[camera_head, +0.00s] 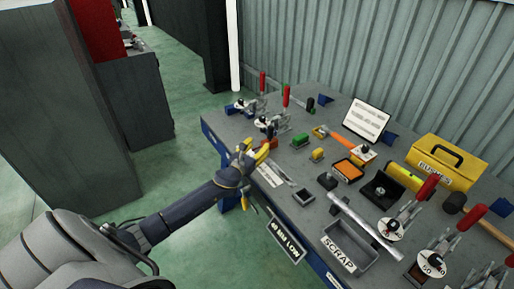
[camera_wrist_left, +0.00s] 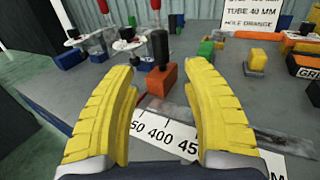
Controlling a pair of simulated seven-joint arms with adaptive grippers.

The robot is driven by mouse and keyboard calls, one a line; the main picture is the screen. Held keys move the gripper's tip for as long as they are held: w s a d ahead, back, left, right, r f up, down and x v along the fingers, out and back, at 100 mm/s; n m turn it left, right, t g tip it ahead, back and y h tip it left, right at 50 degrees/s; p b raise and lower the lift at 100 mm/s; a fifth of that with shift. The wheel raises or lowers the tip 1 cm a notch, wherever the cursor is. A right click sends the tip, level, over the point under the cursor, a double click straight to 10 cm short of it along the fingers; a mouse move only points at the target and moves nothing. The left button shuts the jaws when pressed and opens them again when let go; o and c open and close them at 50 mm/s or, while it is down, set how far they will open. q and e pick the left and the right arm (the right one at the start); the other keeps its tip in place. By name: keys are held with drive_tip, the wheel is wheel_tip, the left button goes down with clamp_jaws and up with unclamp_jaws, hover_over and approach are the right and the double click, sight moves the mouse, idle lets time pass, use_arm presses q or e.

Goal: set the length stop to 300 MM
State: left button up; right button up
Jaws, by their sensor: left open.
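The length stop looks to be a red-orange block with a black upright knob (camera_wrist_left: 158,72). In the left wrist view it stands just beyond and between the fingertips, at the far edge of a white scale strip (camera_wrist_left: 165,130). Printed numbers ending in 50, then 400 and 45 show on the strip; the rest is covered by my fingers. My right gripper is not in view.
Toggle clamps with red handles (camera_head: 262,82) stand behind the gripper. Green (camera_head: 300,140) and yellow (camera_head: 317,154) blocks lie to the right. A sign (camera_head: 367,118), a yellow box (camera_head: 447,162) and a scrap tray (camera_head: 350,250) stand farther right.

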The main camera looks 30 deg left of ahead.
use_arm(q)
drive_tip(key=shift+s, duration=0.3)
